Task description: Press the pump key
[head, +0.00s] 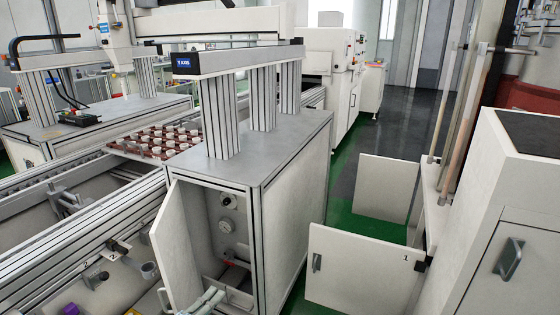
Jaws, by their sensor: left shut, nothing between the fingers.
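An open cabinet (257,200) stands in the middle, its white door (178,242) swung out to the left. Inside on its back panel are a small dark-centred round fitting (229,201), a pale round knob or dial (226,226) and another small round part (230,252). I cannot tell which, if any, is the pump key. A red part shows low inside, near a pale bracket. My left gripper (212,294) shows at the bottom edge, low in front of the cabinet opening. It is shut and empty, apart from the round fittings. My right gripper is out of view.
A conveyor with aluminium rails (85,222) runs along the left, with a brown tray of white pots (158,142) farther back. A white panel marked 1 (362,268) stands open at right, beside a white cabinet (500,210). Green and dark floor lies clear between.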

